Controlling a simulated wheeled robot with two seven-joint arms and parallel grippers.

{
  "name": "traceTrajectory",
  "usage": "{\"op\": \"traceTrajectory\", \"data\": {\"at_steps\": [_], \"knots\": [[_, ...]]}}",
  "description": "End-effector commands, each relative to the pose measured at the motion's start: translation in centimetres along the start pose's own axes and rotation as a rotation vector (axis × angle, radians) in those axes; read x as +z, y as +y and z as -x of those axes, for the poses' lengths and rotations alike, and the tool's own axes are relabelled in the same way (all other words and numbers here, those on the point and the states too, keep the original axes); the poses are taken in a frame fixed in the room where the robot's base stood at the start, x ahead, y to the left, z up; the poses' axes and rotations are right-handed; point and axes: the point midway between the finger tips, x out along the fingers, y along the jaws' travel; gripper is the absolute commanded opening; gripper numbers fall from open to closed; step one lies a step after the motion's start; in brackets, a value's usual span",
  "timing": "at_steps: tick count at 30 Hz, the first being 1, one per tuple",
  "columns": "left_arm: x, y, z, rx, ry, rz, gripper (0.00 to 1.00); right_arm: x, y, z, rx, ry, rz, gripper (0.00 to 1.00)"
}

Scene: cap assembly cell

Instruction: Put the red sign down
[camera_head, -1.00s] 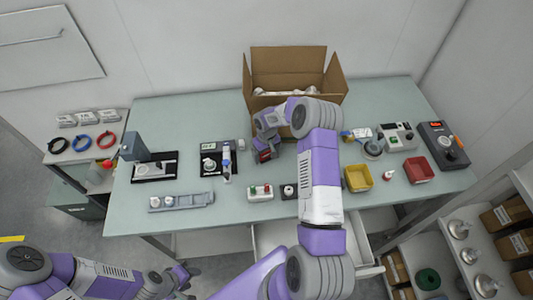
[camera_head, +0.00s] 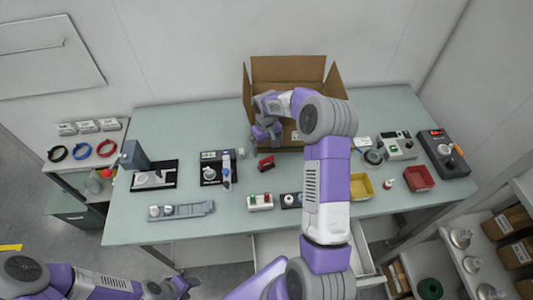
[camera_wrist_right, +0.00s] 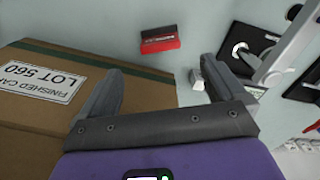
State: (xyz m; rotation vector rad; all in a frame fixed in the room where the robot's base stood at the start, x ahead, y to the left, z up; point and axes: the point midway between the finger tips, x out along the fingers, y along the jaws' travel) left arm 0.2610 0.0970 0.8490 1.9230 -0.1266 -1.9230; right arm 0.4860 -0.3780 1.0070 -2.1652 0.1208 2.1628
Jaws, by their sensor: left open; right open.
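The red sign (camera_head: 266,163), a small block with a black part, rests on the table in front of the carton. In the right wrist view the red sign (camera_wrist_right: 160,39) lies beyond my fingertips, apart from them. My right gripper (camera_head: 266,134) is open and empty, close to the carton's front left side. In the wrist view the right gripper's fingers (camera_wrist_right: 160,85) are spread with nothing between them. My left gripper (camera_head: 186,284) is low at the picture's bottom left, away from the table, and small in view.
The open carton (camera_head: 288,70) stands behind, partly hidden by my right arm; its label side (camera_wrist_right: 40,82) is close by the gripper. A black fixture (camera_head: 216,170) and a small light block (camera_wrist_right: 197,79) are near the sign.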

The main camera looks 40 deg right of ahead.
Motion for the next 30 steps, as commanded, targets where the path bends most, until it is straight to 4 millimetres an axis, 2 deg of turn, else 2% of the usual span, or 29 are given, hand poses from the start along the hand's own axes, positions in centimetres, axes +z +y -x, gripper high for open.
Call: {"op": "traceTrajectory", "data": {"at_steps": [3, 5, 12, 16, 23, 30], "knots": [[0.0, -0.1, -0.2, 0.0, 0.0, 0.0, 0.48, 0.0, 0.0, 0.8, -0.001, 0.001, 0.0, 1.0], [0.0, -0.2, -0.7, 0.0, 0.0, 0.0, 0.48, 0.1, 0.1, 0.7, -0.002, 0.0, -0.001, 1.0], [-0.2, -2.1, -5.5, 0.0, 0.0, 0.0, 0.48, 0.8, 0.4, -2.5, -0.005, -0.001, -0.001, 1.0], [-0.3, -2.8, -7.5, 0.0, 0.0, 0.0, 0.48, 1.1, 0.6, -3.5, -0.003, -0.001, -0.001, 1.0], [-0.4, -3.1, -8.4, 0.0, 0.0, 0.0, 0.48, 1.3, 0.7, -4.5, -0.001, -0.003, 0.0, 1.0], [-0.4, -3.2, -8.5, 0.0, 0.0, 0.0, 0.48, 0.8, 0.3, -6.9, -0.002, -0.002, 0.002, 1.0]]}}
